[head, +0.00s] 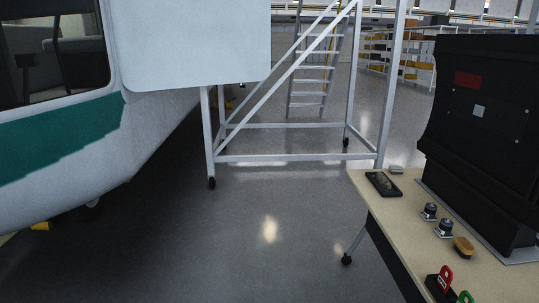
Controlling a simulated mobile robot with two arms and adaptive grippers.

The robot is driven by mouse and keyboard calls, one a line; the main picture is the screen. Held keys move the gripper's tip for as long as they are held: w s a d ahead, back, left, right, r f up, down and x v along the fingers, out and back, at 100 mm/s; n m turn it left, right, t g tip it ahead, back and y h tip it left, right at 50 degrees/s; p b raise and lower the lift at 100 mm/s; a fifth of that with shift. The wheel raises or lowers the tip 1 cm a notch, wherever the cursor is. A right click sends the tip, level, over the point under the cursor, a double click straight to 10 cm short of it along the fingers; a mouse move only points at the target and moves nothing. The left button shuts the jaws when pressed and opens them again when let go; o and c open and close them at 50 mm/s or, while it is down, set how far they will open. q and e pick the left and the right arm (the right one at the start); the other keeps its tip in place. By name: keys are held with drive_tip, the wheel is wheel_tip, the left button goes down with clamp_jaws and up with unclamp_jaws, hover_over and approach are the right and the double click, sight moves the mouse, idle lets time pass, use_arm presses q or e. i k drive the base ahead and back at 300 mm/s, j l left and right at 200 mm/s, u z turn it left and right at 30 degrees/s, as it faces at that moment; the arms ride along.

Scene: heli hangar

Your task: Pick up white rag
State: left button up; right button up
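I cannot make out a white rag for certain in the head view. A small light-grey item (396,170) lies at the far left corner of the workbench (385,207), too small to identify. Neither of my grippers is in view.
The bench holds a dark flat tray-like item (383,184), two small knobbed parts (430,211), a brown-topped block (463,247), red (445,278) and green handled items, and a large black machine (485,130). A white-green helicopter (60,140) stands left, a wheeled stair frame (290,125) behind. Floor between is clear.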

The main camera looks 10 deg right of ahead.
sight(393, 170)
drive_tip(key=i+j, duration=0.1)
drive_tip(key=i, duration=1.7)
drive_tip(key=l+z, duration=0.05)
drive_tip(key=l, duration=0.05)
